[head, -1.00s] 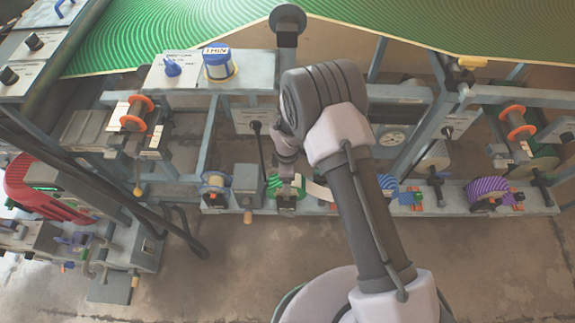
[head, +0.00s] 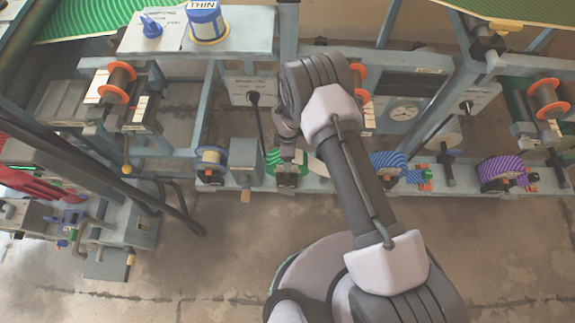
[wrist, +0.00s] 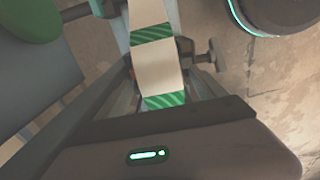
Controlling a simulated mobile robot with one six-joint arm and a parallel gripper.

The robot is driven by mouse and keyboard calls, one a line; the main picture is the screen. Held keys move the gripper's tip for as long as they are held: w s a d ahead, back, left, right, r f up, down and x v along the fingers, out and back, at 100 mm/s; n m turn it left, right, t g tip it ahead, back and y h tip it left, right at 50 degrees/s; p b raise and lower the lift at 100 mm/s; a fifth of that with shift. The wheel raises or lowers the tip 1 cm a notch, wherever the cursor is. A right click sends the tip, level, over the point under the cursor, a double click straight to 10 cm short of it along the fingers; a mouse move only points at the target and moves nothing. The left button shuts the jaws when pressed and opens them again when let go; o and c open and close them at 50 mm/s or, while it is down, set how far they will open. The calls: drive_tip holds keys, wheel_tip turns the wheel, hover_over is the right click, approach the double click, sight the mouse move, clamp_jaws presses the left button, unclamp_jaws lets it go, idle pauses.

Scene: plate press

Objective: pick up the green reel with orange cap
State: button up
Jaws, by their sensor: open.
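The green striped reel (head: 271,169) sits on the lower grey rail in the head view, left of my forearm and partly covered by my gripper (head: 289,158). In the wrist view the reel's green and cream band (wrist: 155,65) runs up from the dark gripper body (wrist: 180,150), close in front of it. My gripper is open and right at the reel; I cannot tell whether its fingers touch it. The fingertips are not clear in either view. The orange cap cannot be made out clearly.
A blue striped reel (head: 388,165) and a purple striped reel (head: 498,172) sit further right on the same rail. The concrete floor in front is clear.

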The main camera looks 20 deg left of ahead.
wheel_tip(320, 180, down, 4)
drive_tip(key=shift+b, duration=0.8)
drive_tip(key=shift+r, duration=0.1)
drive_tip(key=shift+c, duration=1.1)
clamp_jaws()
drive_tip(key=shift+r, duration=0.1)
